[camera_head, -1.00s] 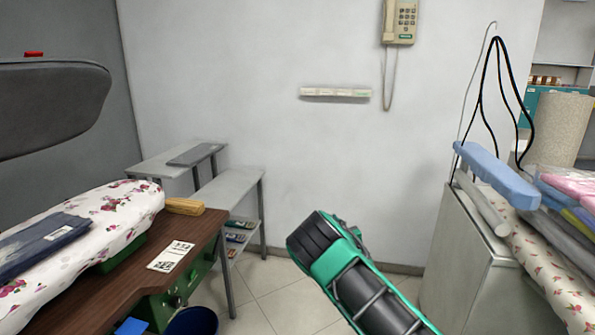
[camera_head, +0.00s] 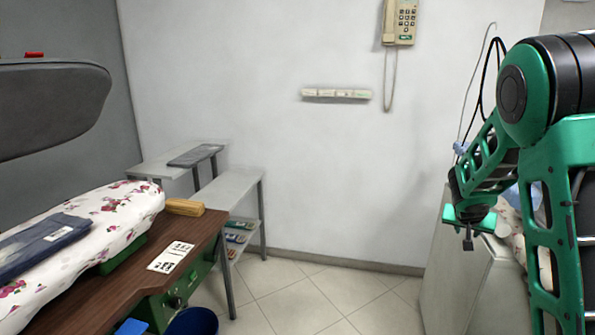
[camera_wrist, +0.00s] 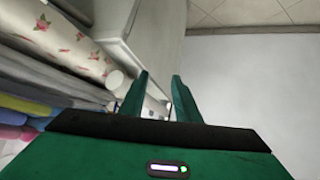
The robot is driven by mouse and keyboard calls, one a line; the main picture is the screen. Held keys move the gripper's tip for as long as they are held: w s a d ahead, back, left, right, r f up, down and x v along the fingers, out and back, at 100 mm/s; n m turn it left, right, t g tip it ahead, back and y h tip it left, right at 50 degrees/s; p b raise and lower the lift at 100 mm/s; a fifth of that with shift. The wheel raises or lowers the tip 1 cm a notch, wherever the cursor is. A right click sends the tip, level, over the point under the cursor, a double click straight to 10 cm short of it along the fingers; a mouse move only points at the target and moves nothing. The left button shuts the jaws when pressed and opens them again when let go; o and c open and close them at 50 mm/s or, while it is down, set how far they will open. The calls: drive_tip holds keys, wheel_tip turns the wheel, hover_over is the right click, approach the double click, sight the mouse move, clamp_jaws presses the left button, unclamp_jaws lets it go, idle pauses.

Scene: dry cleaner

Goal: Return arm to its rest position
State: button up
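My green and black arm (camera_head: 565,150) is raised and folded at the right of the head view. My gripper (camera_head: 467,240) hangs at its lower end, in front of the grey cabinet at the right. In the wrist view my gripper (camera_wrist: 160,78) shows two green fingers standing apart with nothing held between them. Whether the fingertips touch anything cannot be told, but they appear clear of the fabric rolls.
A grey cabinet (camera_head: 455,275) stands at right, partly behind my arm. Rolled floral fabric (camera_wrist: 65,45) and folded cloths lie near my gripper. A wooden table (camera_head: 95,300) with a floral ironing pad (camera_head: 125,205) is at left. The floor (camera_head: 300,295) between is clear.

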drive_tip(key=s+a+r+g+y, duration=0.1)
drive_tip(key=s+a+g+y, duration=0.1)
drive_tip(key=s, duration=1.3)
drive_tip(key=s+a+r+g+y, duration=0.1)
drive_tip(key=s+a, duration=0.4)
drive_tip(key=s, duration=1)
drive_tip(key=s+a+r+g+y, duration=0.2)
drive_tip(key=s+a+g+y, duration=0.1)
drive_tip(key=s, duration=1.2)
drive_tip(key=shift+s+a+n+g, duration=0.3)
drive_tip(key=shift+a+g, duration=0.1)
drive_tip(key=shift+g, duration=0.2)
